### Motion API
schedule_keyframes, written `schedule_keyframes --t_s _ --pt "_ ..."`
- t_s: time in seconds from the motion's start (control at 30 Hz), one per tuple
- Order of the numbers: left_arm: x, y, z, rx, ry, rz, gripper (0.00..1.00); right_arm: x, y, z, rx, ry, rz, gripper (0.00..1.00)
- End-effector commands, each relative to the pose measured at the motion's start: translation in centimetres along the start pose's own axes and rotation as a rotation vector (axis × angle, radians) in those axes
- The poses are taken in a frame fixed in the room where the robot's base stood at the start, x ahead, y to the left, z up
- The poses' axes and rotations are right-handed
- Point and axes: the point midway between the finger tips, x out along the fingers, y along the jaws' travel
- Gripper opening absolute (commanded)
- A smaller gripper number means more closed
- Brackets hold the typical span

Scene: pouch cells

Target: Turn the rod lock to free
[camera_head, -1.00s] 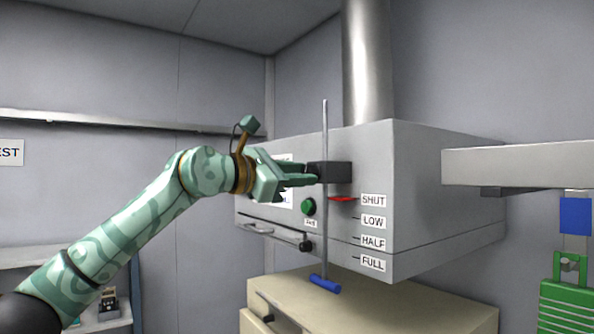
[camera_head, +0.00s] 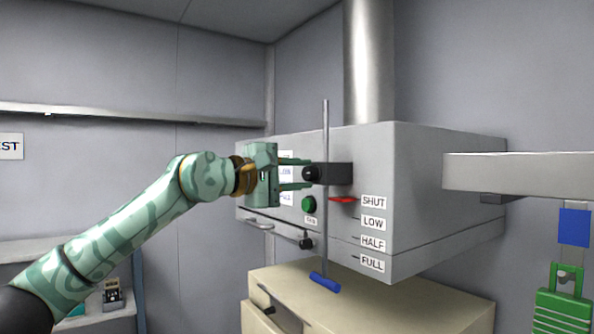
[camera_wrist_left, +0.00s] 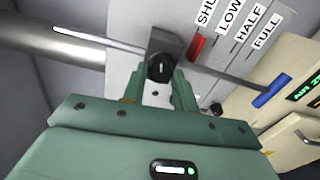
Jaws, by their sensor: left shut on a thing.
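The rod lock is a black block (camera_head: 340,174) with a round black knob (camera_head: 311,173) on the grey hood's front. A thin upright rod (camera_head: 326,125) passes through it, with a blue grip (camera_head: 325,282) at its lower end. A red pointer (camera_head: 342,199) on the rod stands level with the SHUT label (camera_head: 373,202). My left gripper (camera_head: 305,173) is shut on the knob, one finger above and one below. In the left wrist view the knob (camera_wrist_left: 161,68) shows a pale line on its face, between the fingers. My right gripper is out of view.
The grey hood (camera_head: 445,205) has a green button (camera_head: 309,204) just below the gripper and LOW, HALF and FULL labels below SHUT. A beige cabinet (camera_head: 400,300) stands underneath. A grey beam (camera_head: 520,168) and a hanging green item (camera_head: 562,310) are at right.

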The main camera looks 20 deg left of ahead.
Motion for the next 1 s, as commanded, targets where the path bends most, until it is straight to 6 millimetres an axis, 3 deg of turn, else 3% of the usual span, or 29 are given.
schedule_keyframes --t_s 0.4,1.0 --pt "-0.03 0.21 0.04 0.211 0.000 0.003 0.06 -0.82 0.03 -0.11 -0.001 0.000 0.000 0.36" --pt "-0.01 0.11 0.03 0.248 0.000 0.002 0.06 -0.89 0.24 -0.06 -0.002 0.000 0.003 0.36"
